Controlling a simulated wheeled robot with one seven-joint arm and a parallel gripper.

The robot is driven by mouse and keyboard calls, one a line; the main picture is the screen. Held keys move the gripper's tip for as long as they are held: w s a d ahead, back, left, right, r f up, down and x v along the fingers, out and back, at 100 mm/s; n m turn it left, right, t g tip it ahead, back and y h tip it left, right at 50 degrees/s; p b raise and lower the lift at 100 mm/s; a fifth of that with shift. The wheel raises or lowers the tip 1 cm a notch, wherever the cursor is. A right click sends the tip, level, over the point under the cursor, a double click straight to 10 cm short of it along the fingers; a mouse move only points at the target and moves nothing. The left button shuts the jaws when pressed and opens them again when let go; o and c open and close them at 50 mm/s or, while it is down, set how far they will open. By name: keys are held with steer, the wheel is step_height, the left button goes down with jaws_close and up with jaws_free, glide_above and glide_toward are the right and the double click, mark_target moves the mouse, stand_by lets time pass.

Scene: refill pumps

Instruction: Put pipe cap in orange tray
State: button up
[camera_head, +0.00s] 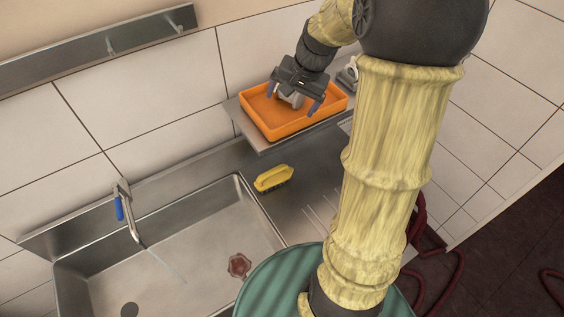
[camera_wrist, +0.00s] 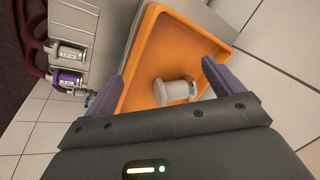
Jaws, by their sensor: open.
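The orange tray (camera_head: 262,124) sits on a metal shelf against the tiled wall; it fills the middle of the wrist view (camera_wrist: 150,45). A pale grey, spool-shaped piece, seemingly the pipe cap (camera_wrist: 176,91), lies inside the tray on its side in the wrist view. In the head view the cap (camera_head: 291,99) is partly hidden by my gripper. My gripper (camera_head: 294,97) is over the tray, with its purple fingers apart. The cap is between and below them, and the fingers do not appear to close on it.
A metal shelf (camera_head: 246,126) holds the tray, with a pale fitting (camera_head: 349,74) at its right end. Below are a yellow brush (camera_head: 273,178), a steel sink (camera_head: 200,235) with a blue-handled tap (camera_head: 127,212), and a green round surface (camera_head: 275,285). Dark red hoses (camera_head: 418,235) hang at right.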

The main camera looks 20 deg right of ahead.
steer(key=s+a+f+n+h, duration=0.1)
steer(key=s+a+f+n, duration=0.2)
steer(key=s, duration=0.4)
steer(key=s+a+f+n, duration=0.4)
steer(key=s+a+n, duration=0.1)
steer(key=s, duration=0.3)
steer(key=shift+a+g+h, duration=0.4)
